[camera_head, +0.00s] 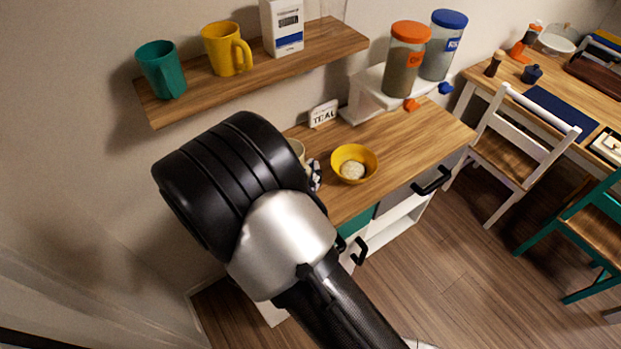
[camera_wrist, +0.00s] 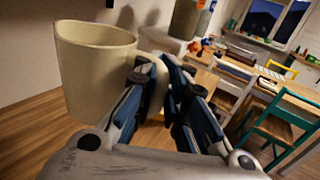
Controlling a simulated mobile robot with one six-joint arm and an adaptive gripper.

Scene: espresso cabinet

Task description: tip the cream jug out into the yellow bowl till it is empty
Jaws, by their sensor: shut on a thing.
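The cream jug (camera_wrist: 95,75) fills the left of the wrist view, its rim up in that picture and leaning slightly. My gripper (camera_wrist: 172,80) is shut on the jug's handle. In the head view my arm hides most of the jug (camera_head: 298,149); a small part shows left of the yellow bowl, with my gripper (camera_head: 315,175) just below it. The yellow bowl (camera_head: 340,154) stands on the wooden counter and has a pale, round patch of contents inside. No falling stream shows. The jug's inside is hidden, so I cannot tell how full it is.
A small label sign (camera_head: 323,113) stands behind the bowl. Jars with an orange lid (camera_head: 408,60) and a blue lid (camera_head: 444,45) stand on a white riser (camera_head: 368,92). A wall shelf (camera_head: 203,88) holds a teal mug, a yellow mug and a box. The counter right of the bowl is clear.

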